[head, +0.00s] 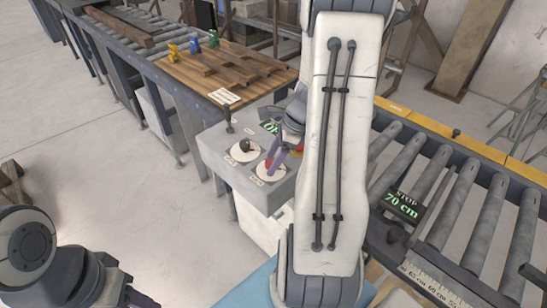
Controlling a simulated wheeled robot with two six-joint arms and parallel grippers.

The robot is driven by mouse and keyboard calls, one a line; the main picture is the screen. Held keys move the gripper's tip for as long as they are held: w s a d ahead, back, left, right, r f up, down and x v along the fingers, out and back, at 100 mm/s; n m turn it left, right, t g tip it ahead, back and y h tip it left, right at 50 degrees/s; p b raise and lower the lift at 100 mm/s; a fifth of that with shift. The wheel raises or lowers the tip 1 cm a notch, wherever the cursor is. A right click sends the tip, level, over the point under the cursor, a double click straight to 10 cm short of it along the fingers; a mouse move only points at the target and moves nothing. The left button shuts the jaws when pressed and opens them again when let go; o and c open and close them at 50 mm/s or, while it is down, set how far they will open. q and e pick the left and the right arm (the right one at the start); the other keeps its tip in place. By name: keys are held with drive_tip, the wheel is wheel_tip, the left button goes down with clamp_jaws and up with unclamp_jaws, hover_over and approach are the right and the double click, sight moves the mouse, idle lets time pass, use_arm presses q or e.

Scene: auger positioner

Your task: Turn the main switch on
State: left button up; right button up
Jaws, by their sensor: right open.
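A grey control box (215,150) stands between the wooden table and the roller conveyor. On its top are two round white dials. The left dial (243,151) has a black knob. The right dial (270,172) has a red part, largely hidden by my right gripper. The labels are too small to read, so I cannot tell which is the main switch. My right gripper (273,160) is open, pointing down over the right dial; I cannot tell whether it touches the knob. My left arm shows at the lower left, but its gripper is out of view.
A black lever (228,121) stands on the box's back left. A green-lit display behind is partly covered by my right arm. A wooden table (200,80) holds planks and coloured pieces. The roller conveyor (480,215) with a "STOP 70 cm" display (402,205) lies right.

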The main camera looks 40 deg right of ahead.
clamp_jaws()
drive_tip(key=shift+w+n, duration=0.1)
drive_tip(key=shift+n, duration=0.3)
drive_tip(key=n+g+p, duration=0.1)
drive_tip(key=n+p, duration=0.1)
drive_tip(key=shift+r+n+y, duration=0.15)
drive_tip(key=shift+n+y, duration=0.25)
drive_tip(key=n+g+p, duration=0.1)
drive_tip(key=n, duration=0.1)
drive_tip(key=n+p, duration=0.1)
drive_tip(key=n, duration=0.1)
drive_tip(key=shift+w+d+n+g, duration=0.1)
drive_tip(key=shift+w+n+g, duration=0.1)
drive_tip(key=shift+n+g, duration=0.15)
drive_tip(key=n+g+p, duration=0.1)
drive_tip(key=n+g, duration=0.1)
drive_tip(key=n, duration=0.2)
drive_tip(key=shift+w+n, duration=0.1)
drive_tip(key=shift+n, duration=0.15)
drive_tip(key=n+g+h+p, duration=0.1)
drive_tip(key=n, duration=0.4)
drive_tip(key=shift+w, duration=0.15)
drive_tip(key=shift+n+g, duration=0.25)
drive_tip(key=shift+n, duration=0.05)
